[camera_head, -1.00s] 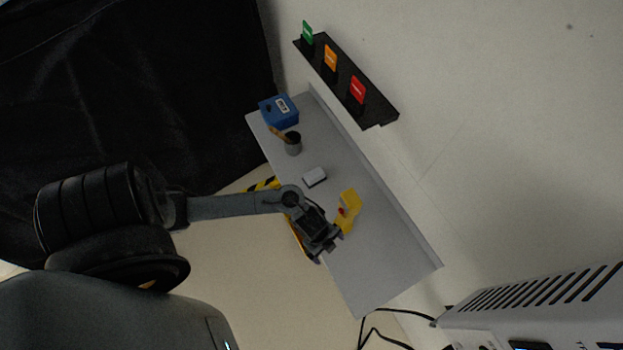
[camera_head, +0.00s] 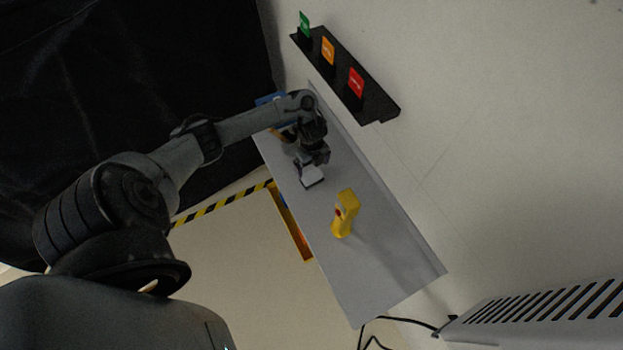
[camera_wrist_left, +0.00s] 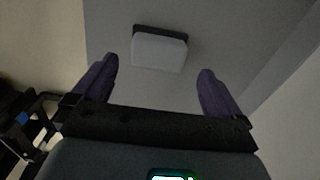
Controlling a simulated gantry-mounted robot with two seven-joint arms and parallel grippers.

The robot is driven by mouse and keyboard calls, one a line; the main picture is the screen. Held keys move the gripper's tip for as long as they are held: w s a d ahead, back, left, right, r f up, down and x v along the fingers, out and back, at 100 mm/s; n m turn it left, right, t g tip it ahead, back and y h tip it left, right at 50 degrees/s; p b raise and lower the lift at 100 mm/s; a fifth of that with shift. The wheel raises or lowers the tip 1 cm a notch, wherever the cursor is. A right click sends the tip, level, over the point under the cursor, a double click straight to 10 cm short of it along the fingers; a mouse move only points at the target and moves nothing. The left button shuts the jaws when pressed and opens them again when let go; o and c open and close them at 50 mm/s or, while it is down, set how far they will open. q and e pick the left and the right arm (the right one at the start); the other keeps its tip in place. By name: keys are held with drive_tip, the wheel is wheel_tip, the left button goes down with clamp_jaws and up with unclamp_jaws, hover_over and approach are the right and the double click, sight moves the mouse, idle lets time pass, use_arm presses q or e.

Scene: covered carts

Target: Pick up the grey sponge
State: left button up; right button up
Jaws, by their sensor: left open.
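The grey sponge (camera_head: 311,175) is a small pale block with a dark edge, lying on the grey shelf (camera_head: 385,255). In the left wrist view the sponge (camera_wrist_left: 160,50) sits ahead of the fingertips, roughly centred between them. My left gripper (camera_head: 308,164) is close to the sponge, at its far side in the head view. In the left wrist view my left gripper (camera_wrist_left: 155,82) is open with two purple fingers wide apart and nothing between them. Whether the fingers touch the sponge is unclear. My right gripper is not in view.
A yellow device (camera_head: 345,212) stands on the shelf nearer me. A blue box (camera_head: 267,99) and a dark cup are partly hidden behind my left arm. A black rail (camera_head: 345,80) with green, orange and red tags is on the wall. The shelf's near end is clear.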

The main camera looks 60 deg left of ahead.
sight(312, 174)
use_arm(q)
drive_tip(key=shift+s+f, duration=0.15)
drive_tip(key=shift+f, duration=2.8)
drive_tip(key=shift+c, duration=0.2)
drive_tip(key=c, duration=0.9)
drive_tip(key=shift+r, duration=0.2)
wheel_tip(312, 174, up, 4)
drive_tip(key=shift+f, duration=0.1)
drive_tip(key=shift+s+d+r+p, duration=0.7)
drive_tip(key=shift+d+r, duration=0.45)
drive_tip(key=shift+d, duration=0.65)
drive_tip(key=shift+s+d+r+p, duration=0.75)
drive_tip(key=shift+d+r, duration=0.4)
drive_tip(key=shift+d, duration=0.7)
drive_tip(key=shift+s+d+r+p, duration=0.55)
drive_tip(key=shift+s+d+r, duration=0.45)
drive_tip(key=shift+d, duration=0.8)
